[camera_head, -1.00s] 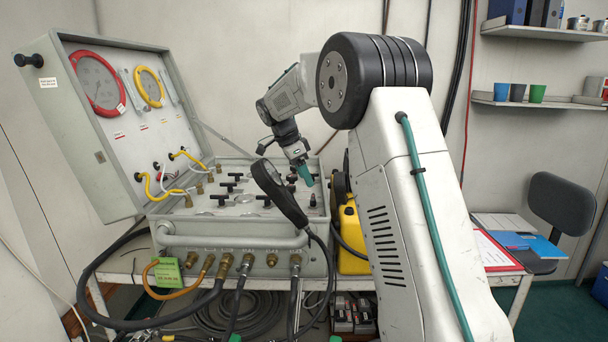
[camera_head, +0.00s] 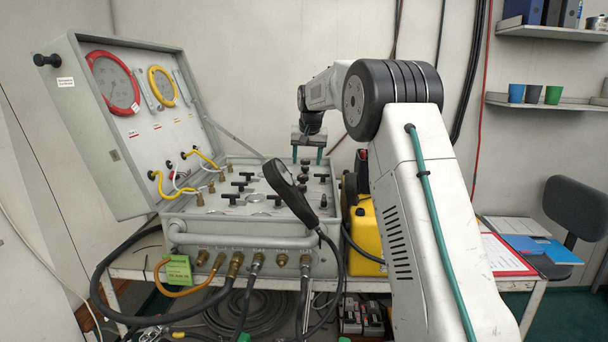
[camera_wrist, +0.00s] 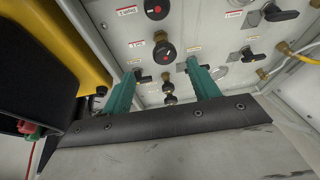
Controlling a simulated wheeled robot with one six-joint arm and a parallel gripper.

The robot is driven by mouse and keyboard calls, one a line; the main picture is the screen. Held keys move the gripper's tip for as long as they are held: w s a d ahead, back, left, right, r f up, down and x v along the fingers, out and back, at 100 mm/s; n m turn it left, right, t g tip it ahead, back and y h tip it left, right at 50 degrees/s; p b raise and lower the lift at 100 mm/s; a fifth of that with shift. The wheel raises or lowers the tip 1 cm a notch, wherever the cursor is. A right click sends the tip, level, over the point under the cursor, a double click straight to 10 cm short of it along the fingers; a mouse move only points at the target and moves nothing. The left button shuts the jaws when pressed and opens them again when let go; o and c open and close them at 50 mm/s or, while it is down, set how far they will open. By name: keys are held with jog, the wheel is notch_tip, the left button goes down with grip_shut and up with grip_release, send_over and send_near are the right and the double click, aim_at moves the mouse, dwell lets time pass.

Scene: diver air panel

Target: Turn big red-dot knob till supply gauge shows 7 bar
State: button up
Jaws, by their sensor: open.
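My gripper (camera_head: 307,158) is open and empty, pointing down over the back right of the panel. In the head view the lid carries a red-rimmed gauge (camera_head: 112,82) and a yellow-rimmed gauge (camera_head: 161,86). Their readings are too small to tell, and I cannot tell which is supply.
Black T-handles (camera_head: 238,186) and smaller black knobs (camera_wrist: 168,87) stand on the panel. Hoses hang from the front. A yellow case (camera_head: 366,237) stands right of the panel, close to the gripper in the wrist view.

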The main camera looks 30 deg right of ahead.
aim_at(303, 176)
jog(key=w+f+n, duration=0.1)
jog(key=f, duration=0.1)
jog(key=w+f, duration=0.1)
jog(key=f, duration=0.1)
jog(key=w+f+n, duration=0.1)
jog(key=f, duration=0.2)
jog(key=shift+w+d+n, duration=0.25)
jog(key=shift+d+n, duration=0.05)
jog(key=shift+d, duration=0.1)
jog(key=shift+r, duration=0.1)
jog(key=c, duration=1)
